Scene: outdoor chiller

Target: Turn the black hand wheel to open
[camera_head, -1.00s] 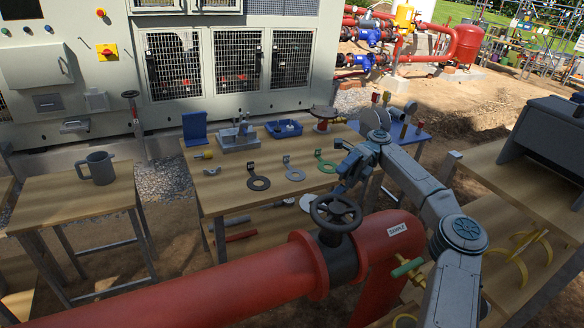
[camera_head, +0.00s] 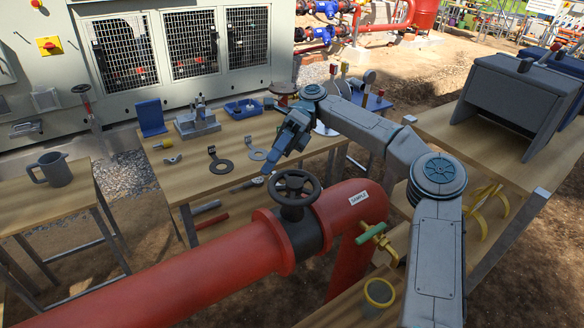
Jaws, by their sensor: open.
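The black hand wheel (camera_head: 295,188) sits on a dark valve body (camera_head: 303,236) on top of the thick red pipe (camera_head: 240,258). My gripper (camera_head: 272,178) hangs above and just behind the wheel, pointing down and to the left. Its fingertips are near the wheel's far rim; whether they touch it cannot be told from this angle. The gripper is open and holds nothing that I can see.
A wooden table (camera_head: 185,178) behind the pipe holds tools, a blue tray (camera_head: 243,108) and flat ring-shaped parts. A grey mug (camera_head: 52,169) stands on a side table at left. A green-handled brass valve (camera_head: 373,233) sticks out right of the pipe.

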